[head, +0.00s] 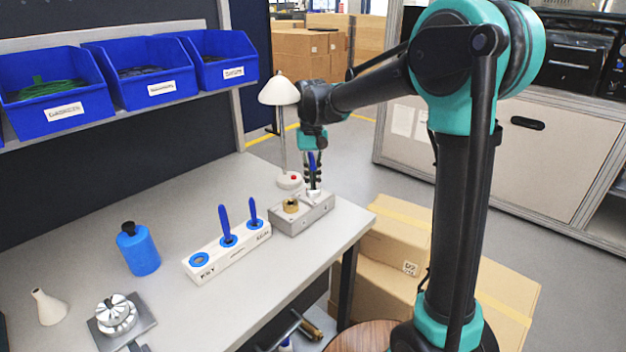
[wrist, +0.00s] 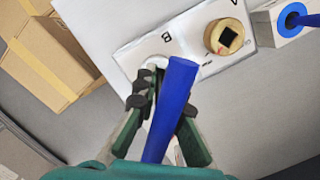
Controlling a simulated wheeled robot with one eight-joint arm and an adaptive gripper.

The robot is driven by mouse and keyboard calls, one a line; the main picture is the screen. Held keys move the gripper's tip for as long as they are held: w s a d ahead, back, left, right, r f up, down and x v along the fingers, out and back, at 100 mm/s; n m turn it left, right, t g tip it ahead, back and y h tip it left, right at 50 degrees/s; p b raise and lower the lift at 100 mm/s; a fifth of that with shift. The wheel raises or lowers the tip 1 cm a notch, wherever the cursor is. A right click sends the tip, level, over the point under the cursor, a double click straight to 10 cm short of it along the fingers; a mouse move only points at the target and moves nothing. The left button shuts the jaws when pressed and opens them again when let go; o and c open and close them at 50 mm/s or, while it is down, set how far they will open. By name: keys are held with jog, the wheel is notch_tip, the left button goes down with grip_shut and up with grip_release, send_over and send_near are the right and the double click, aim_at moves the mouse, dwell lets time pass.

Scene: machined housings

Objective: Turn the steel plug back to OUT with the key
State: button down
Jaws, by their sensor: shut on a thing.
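My gripper (head: 313,178) is shut on a blue key (wrist: 172,105), above the right part of a grey metal housing (head: 302,218) near the bench's far end. The key's blue handle stands up between the fingers (wrist: 163,95) in the wrist view. Below it is the steel plug (head: 314,194), beside the letter B; in the wrist view the key and fingers hide most of it. I cannot tell how deep the key sits in the plug or which way the plug points. A brass plug (wrist: 229,38) with a square hole sits beside the letter A.
A white key rack (head: 232,254) stands left of the housing, with two blue keys and one empty blue-ringed hole. A lamp (head: 280,95) stands behind the housing. A blue bottle (head: 138,250) and a metal fixture (head: 118,318) are farther left. Cartons (head: 395,235) stand beyond the bench edge.

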jog(key=shift+a+n, duration=0.3)
jog(key=shift+n, duration=0.1)
jog(key=c, duration=1.6)
grip_release()
jog(key=shift+o, duration=0.2)
